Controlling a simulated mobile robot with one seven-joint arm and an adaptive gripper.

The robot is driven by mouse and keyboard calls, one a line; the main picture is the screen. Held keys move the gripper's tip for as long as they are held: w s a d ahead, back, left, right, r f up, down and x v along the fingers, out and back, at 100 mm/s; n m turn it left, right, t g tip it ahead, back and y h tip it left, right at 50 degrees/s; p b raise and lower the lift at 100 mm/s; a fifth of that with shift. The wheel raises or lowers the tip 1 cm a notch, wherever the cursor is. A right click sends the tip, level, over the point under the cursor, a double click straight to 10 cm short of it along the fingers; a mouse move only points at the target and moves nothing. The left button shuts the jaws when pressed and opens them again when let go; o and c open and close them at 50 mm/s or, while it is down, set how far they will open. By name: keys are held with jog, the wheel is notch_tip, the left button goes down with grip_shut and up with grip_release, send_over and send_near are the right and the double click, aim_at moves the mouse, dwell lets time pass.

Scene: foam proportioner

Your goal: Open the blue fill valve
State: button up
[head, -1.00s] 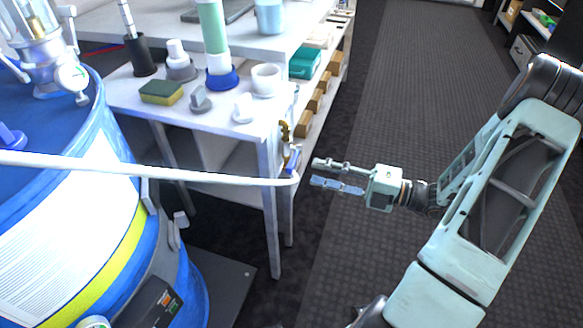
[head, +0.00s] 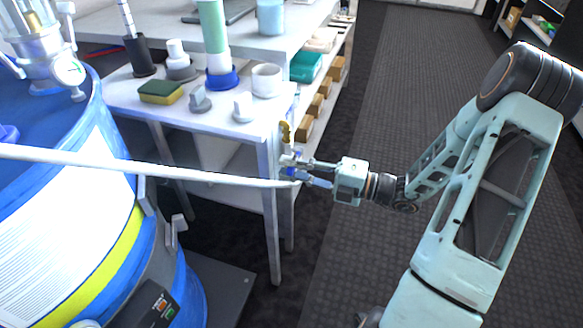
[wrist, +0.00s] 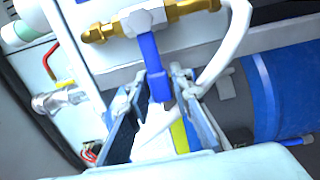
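The blue fill valve (head: 289,168) is on a small brass and metal fitting at the corner of the white table. In the wrist view its blue lever (wrist: 152,62) hangs down from the silver valve body (wrist: 142,20), between brass ends. My gripper (head: 299,171) is at the valve. In the wrist view the two fingers of my gripper (wrist: 156,90) are apart, one on each side of the lever's lower end. Narrow gaps seem to show beside the lever; contact cannot be made out. In the head view, the fingertips partly hide the valve.
A white hose (head: 200,176) runs from the left to the valve area, just by my fingers. A blue drum (head: 120,225) with a label stands at the left. The white table (head: 225,118) carries a sponge, cups and fittings. Dark floor (head: 395,90) to the right is open.

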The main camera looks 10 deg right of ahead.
grip_shut()
jog(key=shift+r+p, duration=0.15)
jog(key=shift+p, duration=0.25)
